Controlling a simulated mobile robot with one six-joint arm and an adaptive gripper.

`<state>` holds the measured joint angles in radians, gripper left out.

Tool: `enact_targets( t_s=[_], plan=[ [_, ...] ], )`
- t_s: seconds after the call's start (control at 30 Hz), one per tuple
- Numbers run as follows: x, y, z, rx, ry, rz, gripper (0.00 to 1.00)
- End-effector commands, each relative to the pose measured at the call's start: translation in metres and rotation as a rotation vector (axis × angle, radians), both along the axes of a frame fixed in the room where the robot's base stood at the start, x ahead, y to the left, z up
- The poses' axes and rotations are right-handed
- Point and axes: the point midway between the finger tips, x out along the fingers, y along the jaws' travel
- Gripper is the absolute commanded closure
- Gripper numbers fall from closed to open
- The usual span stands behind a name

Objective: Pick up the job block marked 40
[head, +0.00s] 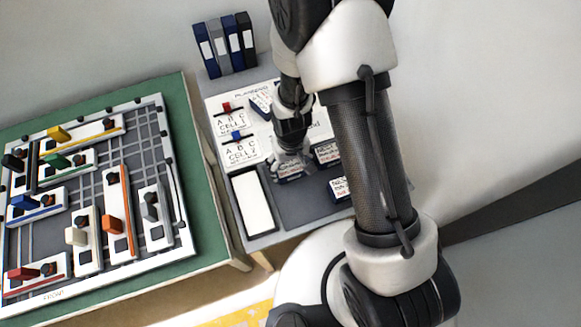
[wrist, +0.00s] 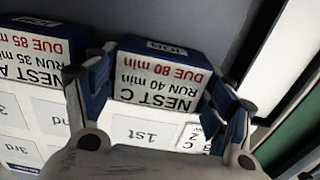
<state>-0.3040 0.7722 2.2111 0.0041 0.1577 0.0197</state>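A dark blue job block (wrist: 158,82) with a white label reading "NEST C, RUN 40 min, DUE 80 min" is upside down in the wrist view. My gripper (wrist: 162,85) has one finger on each side of this block, close to its side faces. Whether the pads press on it cannot be told. In the head view my gripper (head: 292,158) is low over the grey table, at a block (head: 290,172) that it partly hides.
Another block (wrist: 40,68) marked "RUN 35 min" stands beside the left finger. Further labelled blocks (head: 327,153) are close by in the head view. A white tray (head: 253,203) lies left of them. A green table (head: 190,120) with a slotted board stands further left.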

Motion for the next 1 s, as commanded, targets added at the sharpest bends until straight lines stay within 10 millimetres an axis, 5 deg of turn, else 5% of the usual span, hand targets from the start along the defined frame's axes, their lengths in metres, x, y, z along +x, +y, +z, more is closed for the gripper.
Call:
enact_targets(
  t_s=[0.33,0.67,0.87,1.0],
  plan=[
    [0.0,0.0,0.0,0.0,0.0,0.0,0.52],
    [0.0,0.0,0.004,0.0,-0.001,0.0,0.53],
    [0.001,0.0,0.027,0.001,-0.003,0.0,0.53],
    [0.002,0.001,0.059,0.002,-0.006,0.0,0.53]
  ],
)
